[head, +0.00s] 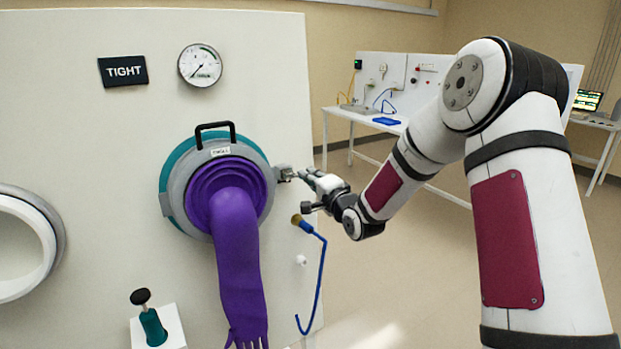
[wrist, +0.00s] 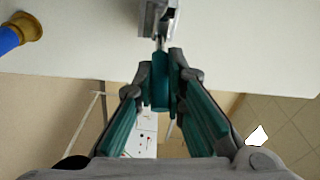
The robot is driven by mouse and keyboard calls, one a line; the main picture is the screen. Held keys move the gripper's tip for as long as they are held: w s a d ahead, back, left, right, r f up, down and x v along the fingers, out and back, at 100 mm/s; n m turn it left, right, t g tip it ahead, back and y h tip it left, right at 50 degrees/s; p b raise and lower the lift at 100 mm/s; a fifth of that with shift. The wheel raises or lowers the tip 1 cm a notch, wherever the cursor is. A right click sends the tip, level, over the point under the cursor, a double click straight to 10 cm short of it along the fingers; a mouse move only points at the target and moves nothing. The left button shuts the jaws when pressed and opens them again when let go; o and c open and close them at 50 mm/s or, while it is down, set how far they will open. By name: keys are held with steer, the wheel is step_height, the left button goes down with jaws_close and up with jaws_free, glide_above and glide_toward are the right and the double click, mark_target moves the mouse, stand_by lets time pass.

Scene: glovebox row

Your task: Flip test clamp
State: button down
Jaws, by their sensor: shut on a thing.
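The test clamp (head: 284,173) is a small grey metal fitting at the right edge of the round glove port. In the wrist view its grey metal body (wrist: 158,17) is at the top centre, and a teal handle (wrist: 160,82) points from it towards me. My gripper (head: 311,176) is at the clamp from the right. In the wrist view its two fingers (wrist: 161,74) are shut on the teal handle, one on each side. The fingers hide part of the handle in the head view.
A purple glove (head: 237,255) hangs from the port (head: 172,188), which has a black top handle. A gauge (head: 200,65) and a TIGHT sign (head: 123,71) are above. A blue hose with a brass end (head: 321,270) hangs just below my gripper.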

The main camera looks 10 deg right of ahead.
steer(key=m+h, duration=0.1)
steer(key=h, duration=0.1)
steer(key=a+m+h, duration=0.1)
steer(key=s+m+h+p, duration=0.1)
steer(key=h, duration=0.1)
steer(key=shift+a+t+h, duration=0.2)
steer(key=shift+t+h, duration=0.1)
steer(key=c, duration=1.6)
jaws_free()
steer(key=shift+c, duration=0.2)
steer(key=s+a, duration=0.1)
steer(key=s, duration=1.1)
steer(key=shift+a+r, duration=0.1)
